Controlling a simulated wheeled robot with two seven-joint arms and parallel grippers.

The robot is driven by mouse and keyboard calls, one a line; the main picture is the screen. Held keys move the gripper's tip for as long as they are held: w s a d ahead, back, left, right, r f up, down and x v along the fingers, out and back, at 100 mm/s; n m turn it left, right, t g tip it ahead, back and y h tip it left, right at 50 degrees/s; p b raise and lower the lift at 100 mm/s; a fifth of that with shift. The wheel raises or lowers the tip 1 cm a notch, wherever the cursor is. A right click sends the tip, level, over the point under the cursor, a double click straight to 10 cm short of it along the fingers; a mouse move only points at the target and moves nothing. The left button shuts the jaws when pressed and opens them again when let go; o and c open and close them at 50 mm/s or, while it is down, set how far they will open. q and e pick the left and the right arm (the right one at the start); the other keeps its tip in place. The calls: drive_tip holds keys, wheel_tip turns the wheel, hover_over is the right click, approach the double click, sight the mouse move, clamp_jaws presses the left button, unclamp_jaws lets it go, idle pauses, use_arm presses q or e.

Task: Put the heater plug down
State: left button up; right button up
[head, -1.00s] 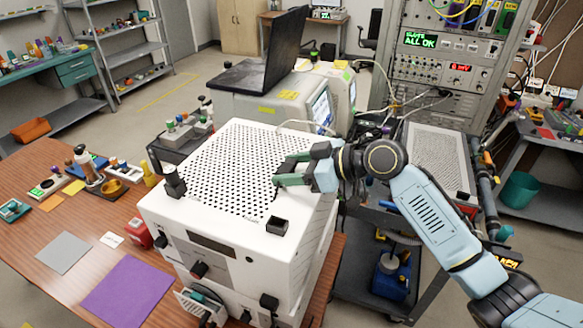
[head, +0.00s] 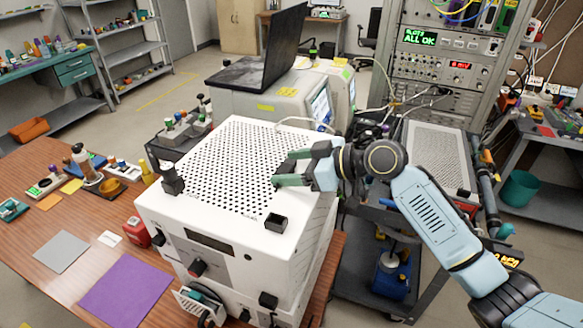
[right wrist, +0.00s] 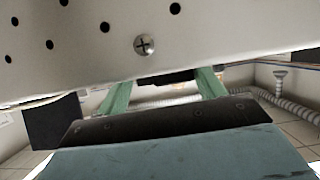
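My right gripper (head: 280,168) is over the perforated top of the large white box (head: 315,215), near its right edge. Its two green fingers are apart, with the box top showing between them. In the right wrist view the fingers (right wrist: 162,92) also stand apart. A dark object (right wrist: 170,75) shows beyond and between them, partly hidden, and I cannot tell whether it is a plug. I cannot pick out the heater plug with certainty. A black upright fitting (head: 172,180) stands on the box's left corner, and a black square piece (head: 276,223) is on its front edge. My left gripper is not in view.
Behind the box is a monitor unit with a laptop (head: 262,62). A cart (head: 375,255) stands to the right.

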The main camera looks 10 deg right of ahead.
drive_tip(key=shift+s+a+f, duration=0.1)
drive_tip(key=shift+s+f, duration=0.1)
drive_tip(key=shift+f, duration=0.25)
drive_tip(key=shift+s+a+f, duration=0.1)
drive_tip(key=shift+s+f, duration=0.05)
drive_tip(key=shift+f, duration=0.25)
drive_tip(key=shift+r+p, duration=0.45)
drive_tip(key=shift+r, duration=0.1)
drive_tip(key=shift+d+r, duration=0.25)
drive_tip(key=b+v, duration=0.2)
drive_tip(key=v, duration=0.9)
drive_tip(key=shift+d+r, duration=0.2)
drive_tip(key=shift+r, duration=0.25)
drive_tip(key=shift+s+a+f, duration=0.1)
